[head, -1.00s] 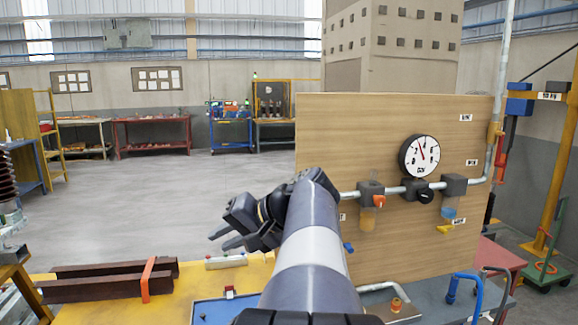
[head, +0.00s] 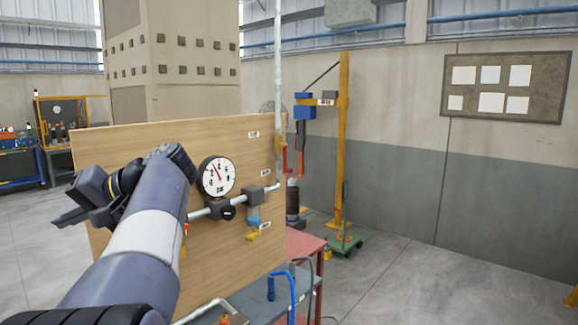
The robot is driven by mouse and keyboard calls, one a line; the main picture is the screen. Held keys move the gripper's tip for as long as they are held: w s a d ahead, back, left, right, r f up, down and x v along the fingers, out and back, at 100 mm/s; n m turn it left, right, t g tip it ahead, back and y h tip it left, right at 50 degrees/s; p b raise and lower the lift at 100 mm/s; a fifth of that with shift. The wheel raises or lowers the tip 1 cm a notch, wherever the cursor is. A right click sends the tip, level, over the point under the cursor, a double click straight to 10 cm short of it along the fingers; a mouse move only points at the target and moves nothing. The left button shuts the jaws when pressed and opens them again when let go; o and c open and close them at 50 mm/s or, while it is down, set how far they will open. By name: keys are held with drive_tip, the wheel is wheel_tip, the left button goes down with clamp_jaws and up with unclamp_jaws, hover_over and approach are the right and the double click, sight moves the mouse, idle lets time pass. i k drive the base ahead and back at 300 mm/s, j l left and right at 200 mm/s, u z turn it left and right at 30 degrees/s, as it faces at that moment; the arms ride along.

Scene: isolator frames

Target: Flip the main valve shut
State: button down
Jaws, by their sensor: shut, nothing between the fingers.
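A wooden panel (head: 110,150) carries a pipe run with a round white gauge (head: 217,176). A red-orange lever (head: 284,160) sits on the vertical pipe (head: 277,100) at the panel's right edge and hangs roughly along the pipe. A yellow handle (head: 252,236) shows below the right-hand grey block (head: 253,197). The labels are too small to read, so I cannot tell for certain which one is the main valve. My gripper (head: 66,216) is shut and empty, at the panel's left side, well away from the lever. My arm hides part of the panel's left and middle.
A grey bench (head: 250,300) stands below the panel, with a blue hooked pipe (head: 291,285) at its front. A red table (head: 305,243) stands to the right. A yellow post (head: 344,140) with a green base stands behind. The floor (head: 430,275) at right is largely clear.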

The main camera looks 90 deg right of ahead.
sight(287, 171)
drive_tip(key=k+l, duration=0.2)
drive_tip(key=l, duration=0.2)
drive_tip(key=k+l, duration=0.15)
drive_tip(key=l, duration=0.25)
drive_tip(key=k+l, duration=0.2)
drive_tip(key=l, duration=0.25)
drive_tip(key=k+l, duration=0.2)
drive_tip(key=l, duration=0.2)
drive_tip(key=k+l+z, duration=0.1)
drive_tip(key=l, duration=0.3)
drive_tip(key=k+l, duration=0.25)
drive_tip(key=l, duration=0.15)
drive_tip(key=k+l, duration=0.15)
drive_tip(key=l, duration=0.3)
drive_tip(key=k+l, duration=0.15)
drive_tip(key=l, duration=0.25)
